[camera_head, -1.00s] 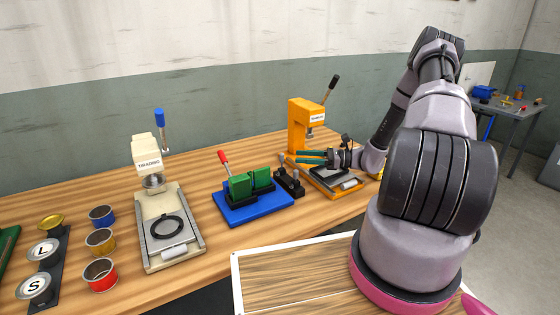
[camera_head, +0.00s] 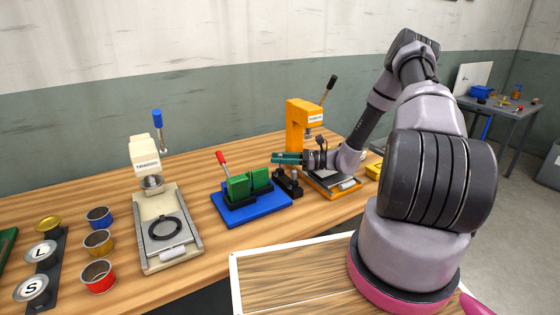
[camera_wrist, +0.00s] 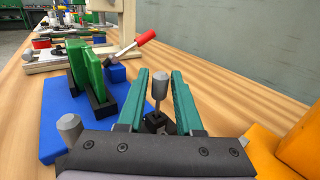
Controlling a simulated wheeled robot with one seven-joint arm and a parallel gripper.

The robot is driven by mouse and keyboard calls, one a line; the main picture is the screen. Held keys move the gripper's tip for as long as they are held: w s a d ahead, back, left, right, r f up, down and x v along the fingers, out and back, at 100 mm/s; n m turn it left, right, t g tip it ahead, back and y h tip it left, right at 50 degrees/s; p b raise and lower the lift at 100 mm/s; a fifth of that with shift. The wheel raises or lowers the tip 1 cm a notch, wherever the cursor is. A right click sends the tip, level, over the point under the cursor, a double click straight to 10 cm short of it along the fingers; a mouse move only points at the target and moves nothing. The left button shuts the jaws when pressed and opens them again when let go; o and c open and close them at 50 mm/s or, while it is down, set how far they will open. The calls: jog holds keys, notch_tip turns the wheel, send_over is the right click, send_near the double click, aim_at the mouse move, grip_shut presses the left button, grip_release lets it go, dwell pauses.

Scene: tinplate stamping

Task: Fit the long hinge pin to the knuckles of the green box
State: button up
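The green box (camera_head: 250,183) shows as two upright green parts in black holders on a blue base (camera_head: 222,210) with a red-handled lever (camera_head: 222,160). It also shows in the wrist view (camera_wrist: 88,72). A black pin stand (camera_head: 287,182) is just right of it. In the wrist view, a grey headed pin (camera_wrist: 160,90) stands upright in a black holder. My gripper (camera_wrist: 160,85), with teal fingers, is open with the pin between them and gaps on both sides. A second grey pin head (camera_wrist: 70,127) is at lower left. I cannot tell which pin is longer.
An orange press (camera_head: 300,130) stands close behind and right of my gripper. A cream press (camera_head: 147,160) stands left of the blue base. Cans (camera_head: 98,275) and round lids (camera_head: 32,287) are at the far left. Bare wooden table lies in front of the blue base.

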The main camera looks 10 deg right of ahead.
grip_shut()
jog(key=shift+r, duration=0.1)
